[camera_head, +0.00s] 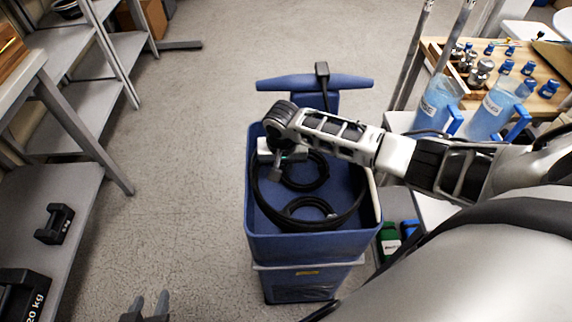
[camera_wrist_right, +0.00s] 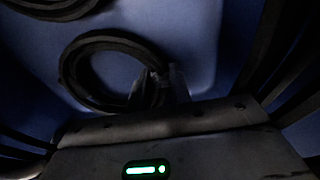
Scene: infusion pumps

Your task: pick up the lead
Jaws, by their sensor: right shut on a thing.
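Black coiled leads lie in a blue bin (camera_head: 313,245) in the head view: a loop (camera_head: 312,186) near the middle, another loop (camera_head: 310,200) lower down, and a wider loop around them. My right gripper (camera_head: 277,172) reaches down into the bin at its left side. In the right wrist view the fingertips (camera_wrist_right: 160,84) are shut on the edge of a black coiled lead (camera_wrist_right: 78,58). I cannot tell which loop of the head view this is. My left gripper (camera_head: 151,302) is at the bottom edge of the head view, fingers apart and empty, away from the bin.
A blue T-shaped handle (camera_head: 340,82) rises behind the bin. At right, a wooden board (camera_head: 545,98) with blue-capped bottles and jugs of blue liquid (camera_head: 440,98) stand on a table. Grey shelves (camera_head: 70,180) with dumbbells (camera_head: 55,223) line the left.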

